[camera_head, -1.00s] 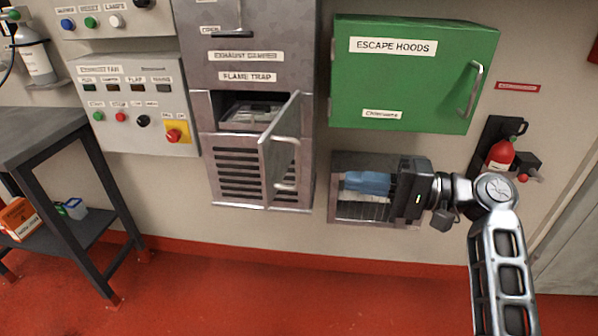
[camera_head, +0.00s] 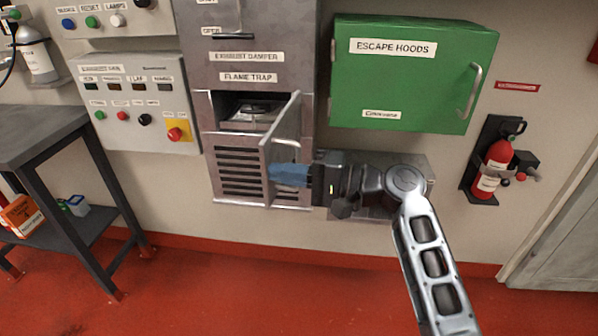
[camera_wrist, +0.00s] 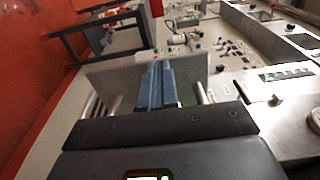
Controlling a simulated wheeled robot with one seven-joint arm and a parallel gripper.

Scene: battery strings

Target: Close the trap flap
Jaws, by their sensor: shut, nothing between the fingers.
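The trap flap (camera_head: 283,135) is a grey hinged door under the FLAME TRAP label. It stands open, swung outward on its right side with a bar handle on its outer face. The trap opening (camera_head: 249,108) behind it shows a metal piece inside. My gripper (camera_head: 274,174), with blue fingers, is shut and empty at the outer, right side of the flap, near its lower part. In the wrist view the shut blue fingers (camera_wrist: 157,84) point at the flap's broad face (camera_wrist: 110,78). I cannot tell whether they touch it.
A louvred panel (camera_head: 235,175) lies below the trap opening. A green escape hoods cabinet (camera_head: 415,95) is above right of my arm. A red extinguisher (camera_head: 494,168) hangs farther right. A dark workbench (camera_head: 40,128) stands at the left. The red floor in front is clear.

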